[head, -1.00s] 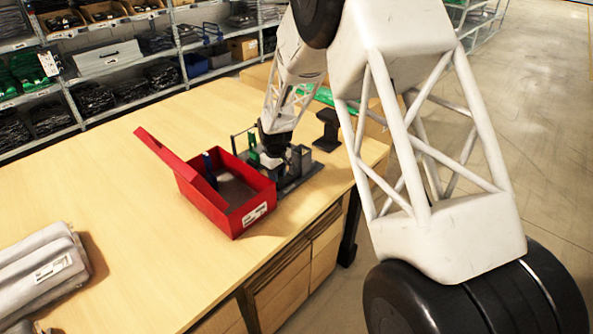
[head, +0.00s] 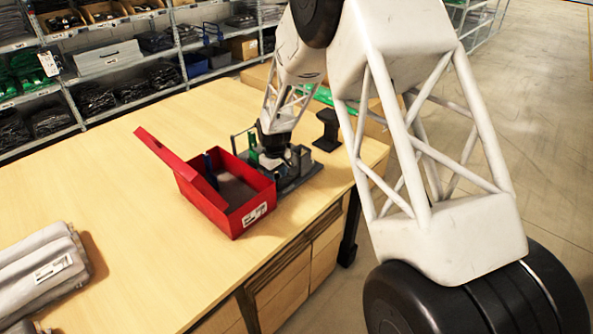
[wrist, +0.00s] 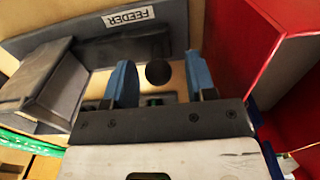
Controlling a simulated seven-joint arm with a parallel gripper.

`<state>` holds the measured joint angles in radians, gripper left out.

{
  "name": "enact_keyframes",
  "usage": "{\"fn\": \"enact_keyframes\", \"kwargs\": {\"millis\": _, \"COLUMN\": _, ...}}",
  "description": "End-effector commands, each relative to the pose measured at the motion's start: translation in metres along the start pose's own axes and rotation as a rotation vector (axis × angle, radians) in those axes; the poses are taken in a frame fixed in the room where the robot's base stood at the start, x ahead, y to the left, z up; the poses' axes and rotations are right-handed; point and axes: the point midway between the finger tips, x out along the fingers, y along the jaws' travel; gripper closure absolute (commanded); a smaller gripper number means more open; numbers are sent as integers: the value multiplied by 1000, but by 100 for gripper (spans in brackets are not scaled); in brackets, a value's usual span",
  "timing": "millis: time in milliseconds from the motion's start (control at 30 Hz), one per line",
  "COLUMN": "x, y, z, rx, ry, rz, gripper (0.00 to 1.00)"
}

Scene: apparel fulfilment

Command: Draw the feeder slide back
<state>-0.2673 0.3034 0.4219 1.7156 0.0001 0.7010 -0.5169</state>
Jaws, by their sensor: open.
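The feeder (wrist: 100,45) is a grey fixture with a white "FEEDER" label, filling the upper left of the wrist view. In the head view its grey base (head: 304,176) stands on the table beside a red box. My gripper (wrist: 161,80) is open, with its two blue fingertips spread apart. A dark round knob-like part (wrist: 158,73) shows between the fingertips, with a gap on both sides. I cannot tell whether it belongs to the slide. In the head view my gripper (head: 271,161) is low over the feeder, partly hidden by my wrist and the box.
The red box (head: 238,217), with its lid tilted up, stands close at the feeder's left; its red wall (wrist: 245,60) is near the right fingertip. A black stand (head: 327,130) is behind right. Grey folded garments (head: 38,268) lie front left. The table's middle left is clear.

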Motion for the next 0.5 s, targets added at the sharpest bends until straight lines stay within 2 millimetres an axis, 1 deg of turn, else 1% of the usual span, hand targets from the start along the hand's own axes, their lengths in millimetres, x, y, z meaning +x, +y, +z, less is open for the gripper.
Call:
{"fn": "enact_keyframes", "kwargs": {"millis": 167, "x": -7, "y": 0, "z": 0, "rx": 0, "ry": 1, "rz": 1, "gripper": 49}}
{"fn": "enact_keyframes", "kwargs": {"millis": 500, "x": -34, "y": 0, "z": 0, "rx": 0, "ry": 2, "rz": 1, "gripper": 49}}
